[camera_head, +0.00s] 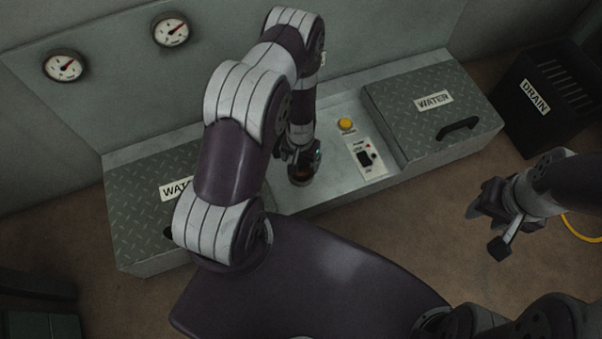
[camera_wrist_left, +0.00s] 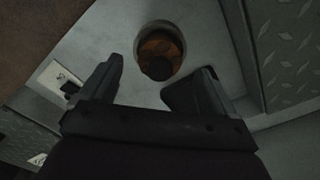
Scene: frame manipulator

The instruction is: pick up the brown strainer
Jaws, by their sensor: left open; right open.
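The brown strainer (camera_wrist_left: 157,46) sits in a round hole in the grey panel, seen in the left wrist view between and just beyond my left fingertips. A dark round knob shows on it. In the head view a small brown part of the strainer (camera_head: 301,172) shows under my left gripper (camera_head: 303,165), which hides most of it. My left gripper is open in the left wrist view (camera_wrist_left: 145,82), its fingers apart on either side of the strainer's near edge, with nothing between them. My right gripper (camera_head: 487,226) is open and empty above the floor at the right.
Two ridged metal lids marked WATER flank the panel: the right lid (camera_head: 405,108) and the left lid (camera_head: 135,205). A yellow button (camera_head: 345,124) and a switch plate (camera_head: 366,158) are right of the hole. A black DRAIN bin (camera_head: 545,100) stands at the far right.

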